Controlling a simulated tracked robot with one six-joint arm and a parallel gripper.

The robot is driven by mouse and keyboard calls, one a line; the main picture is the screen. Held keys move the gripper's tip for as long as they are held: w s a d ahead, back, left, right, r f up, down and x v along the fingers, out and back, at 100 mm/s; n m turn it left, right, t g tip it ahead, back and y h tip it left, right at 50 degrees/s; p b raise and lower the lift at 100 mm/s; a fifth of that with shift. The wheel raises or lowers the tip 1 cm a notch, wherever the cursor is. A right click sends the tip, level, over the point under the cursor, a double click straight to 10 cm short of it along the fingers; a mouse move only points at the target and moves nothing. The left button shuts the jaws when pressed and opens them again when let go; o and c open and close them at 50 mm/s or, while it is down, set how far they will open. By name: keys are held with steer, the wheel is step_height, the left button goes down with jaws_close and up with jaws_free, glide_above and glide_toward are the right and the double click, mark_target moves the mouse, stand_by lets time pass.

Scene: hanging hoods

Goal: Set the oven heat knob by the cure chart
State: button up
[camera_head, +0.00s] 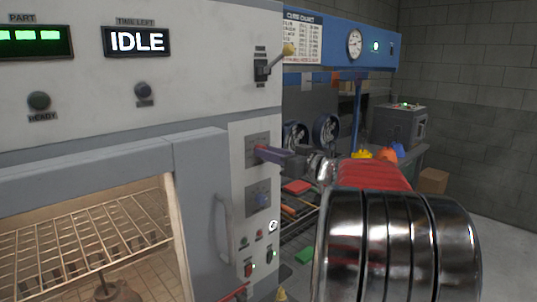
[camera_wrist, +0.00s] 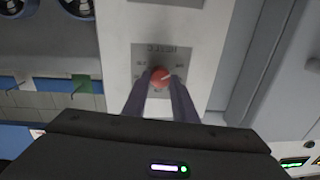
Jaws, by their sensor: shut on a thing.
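The oven's control panel (camera_head: 236,215) carries an upper dial plate (camera_head: 257,141) and a lower plate with a blue knob (camera_head: 262,200). My gripper (camera_head: 263,153) reaches the upper plate from the right. In the wrist view my gripper (camera_wrist: 161,82) is shut on a round red knob (camera_wrist: 161,75), one finger at each side. The knob has a pale pointer mark; the plate's lettering is too small to read. The cure chart (camera_head: 302,42) hangs on the blue beam at the back, its rows unreadable from here. The oven display (camera_head: 136,41) reads IDLE.
A lever with a tan ball (camera_head: 286,50) stands out above the panel. The door handle (camera_head: 223,228) is left of the panel. The oven opening shows a wire rack (camera_head: 90,235). Cluttered shelves and a grey box (camera_head: 400,126) stand behind my arm.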

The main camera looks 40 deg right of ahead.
steer(key=c, duration=0.3)
steer(key=shift+a, duration=0.2)
steer(key=shift+c, duration=0.4)
steer(key=shift+d, duration=0.15)
